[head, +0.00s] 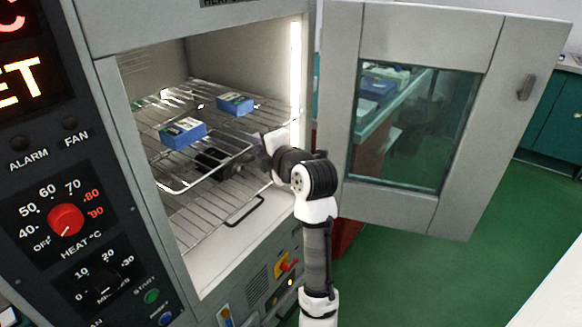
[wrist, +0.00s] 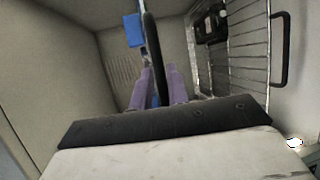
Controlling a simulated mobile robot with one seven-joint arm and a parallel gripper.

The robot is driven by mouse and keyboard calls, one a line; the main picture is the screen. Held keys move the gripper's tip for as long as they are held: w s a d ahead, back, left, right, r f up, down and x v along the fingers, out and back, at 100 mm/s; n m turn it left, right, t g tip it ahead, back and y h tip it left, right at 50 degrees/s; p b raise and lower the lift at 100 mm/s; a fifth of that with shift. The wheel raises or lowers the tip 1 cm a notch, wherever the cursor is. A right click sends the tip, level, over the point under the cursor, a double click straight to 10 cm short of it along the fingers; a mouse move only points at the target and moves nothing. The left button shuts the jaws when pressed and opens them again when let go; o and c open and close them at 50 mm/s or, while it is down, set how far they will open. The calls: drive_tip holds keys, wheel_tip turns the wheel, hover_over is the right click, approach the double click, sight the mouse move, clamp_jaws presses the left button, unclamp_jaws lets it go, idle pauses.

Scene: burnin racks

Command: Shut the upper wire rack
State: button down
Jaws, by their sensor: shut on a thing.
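The upper wire rack (head: 176,187) is inside the open chamber and carries two blue boxes, a nearer one (head: 183,133) and a farther one (head: 235,104). Its front edge lies close to the chamber mouth; I cannot tell exactly how far out it is. My gripper (head: 262,158) is at the right part of that front edge. In the wrist view my gripper's purple fingers (wrist: 160,88) are shut on the upper rack's dark handle (wrist: 151,35), and the rack is seen nearly edge-on. My gripper and wrist hide the handle in the head view.
The lower wire rack (head: 205,220) has a black handle (head: 246,212) and a dark object (head: 211,160) above it. The chamber door (head: 455,35) with its window stands open at the right, close to my arm. The control panel (head: 30,190) is at the left.

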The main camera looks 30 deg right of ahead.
sight(236, 133)
drive_tip(key=w+a, duration=0.1)
drive_tip(key=w, duration=0.1)
drive_tip(key=w+a+b, duration=0.1)
drive_tip(key=w, duration=0.2)
drive_tip(key=w+a+f, duration=0.1)
drive_tip(key=w, duration=0.2)
drive_tip(key=shift+a, duration=0.3)
drive_tip(key=c, duration=1.5)
unclamp_jaws()
drive_tip(key=shift+w, duration=0.1)
drive_tip(key=shift+d+r, duration=0.15)
drive_tip(key=shift+r, duration=0.1)
drive_tip(key=s+b, duration=0.1)
drive_tip(key=s, duration=0.3)
drive_tip(key=s+r+b, duration=0.1)
drive_tip(key=s, duration=0.4)
drive_tip(key=s+r+b, duration=0.1)
drive_tip(key=s, duration=0.3)
drive_tip(key=shift+s+r, duration=0.25)
drive_tip(key=shift+s, duration=0.1)
